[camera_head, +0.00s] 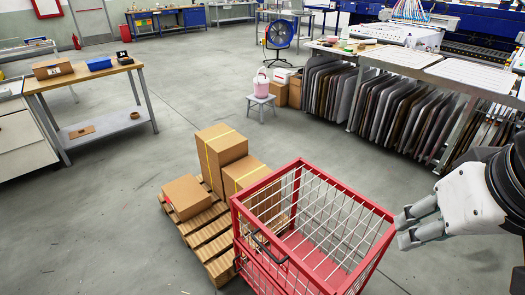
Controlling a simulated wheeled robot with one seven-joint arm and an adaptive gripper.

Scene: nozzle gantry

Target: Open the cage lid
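The cage (387,226) is a red-framed box with pale wire bars, standing at the bottom centre of the head view. Its lower part is cut off by the picture edge. Wire bars cross the top inside the red rim, and I cannot clearly separate lid bars from wall bars. A dark handle (268,246) shows at the cage's left side. My gripper (406,230) is at the right, just beside the cage's right corner in the picture. Its two pale fingers point left and are apart with nothing between them. I cannot tell whether they touch the frame.
A wooden pallet (208,236) with cardboard boxes (222,150) stands close behind and left of the cage. A rack of dark panels (400,110) lines the back right. A workbench (85,72) is at the left. A small stool (261,101) stands further back. Floor at lower left is clear.

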